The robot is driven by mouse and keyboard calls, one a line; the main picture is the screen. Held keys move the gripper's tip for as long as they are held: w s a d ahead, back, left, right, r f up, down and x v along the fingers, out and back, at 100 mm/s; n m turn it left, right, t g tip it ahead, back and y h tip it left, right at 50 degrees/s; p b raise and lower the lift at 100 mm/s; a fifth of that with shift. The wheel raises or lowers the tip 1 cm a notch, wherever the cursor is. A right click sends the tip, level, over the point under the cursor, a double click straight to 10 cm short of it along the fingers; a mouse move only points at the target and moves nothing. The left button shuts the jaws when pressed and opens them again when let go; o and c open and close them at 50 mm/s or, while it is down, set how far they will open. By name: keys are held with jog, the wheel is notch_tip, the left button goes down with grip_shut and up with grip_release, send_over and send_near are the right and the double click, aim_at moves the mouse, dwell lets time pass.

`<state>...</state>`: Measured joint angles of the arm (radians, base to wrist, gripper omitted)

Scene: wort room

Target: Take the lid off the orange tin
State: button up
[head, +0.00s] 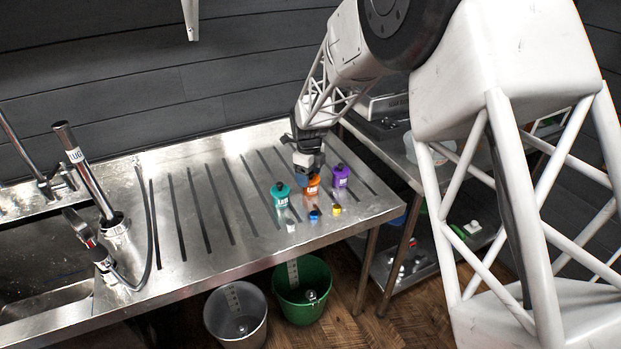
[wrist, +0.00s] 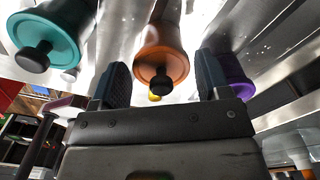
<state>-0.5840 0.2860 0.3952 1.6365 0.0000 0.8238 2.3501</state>
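The orange tin (head: 312,186) stands on the steel drainboard (head: 225,222) between a teal tin (head: 281,196) and a purple tin (head: 341,176). In the wrist view the orange lid (wrist: 161,66) with its black knob (wrist: 161,86) faces the camera and sits on the tin. My gripper (head: 306,172) is over the orange tin and partly hides it in the head view. In the wrist view my gripper (wrist: 158,80) has its two dark fingers spread wide, one on each side of the orange tin, with visible gaps. It holds nothing.
Small white (head: 291,226), blue (head: 314,215) and yellow (head: 336,210) items stand in front of the tins. A sink (head: 40,270) with a tall tap is at the left. Grey (head: 236,312) and green (head: 302,290) buckets stand below. The ribbed drainboard left of the tins is clear.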

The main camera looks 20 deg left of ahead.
jog(key=c, duration=0.5)
jog(key=shift+r, duration=0.1)
jog(key=shift+r, duration=0.75)
notch_tip(320, 180, up, 2)
jog(key=s+d+r, duration=0.1)
jog(key=s+d, duration=0.7)
jog(key=s, duration=0.5)
jog(key=shift+s+d+r, duration=0.15)
jog(key=shift+s+d, duration=0.1)
jog(key=shift+d, duration=0.1)
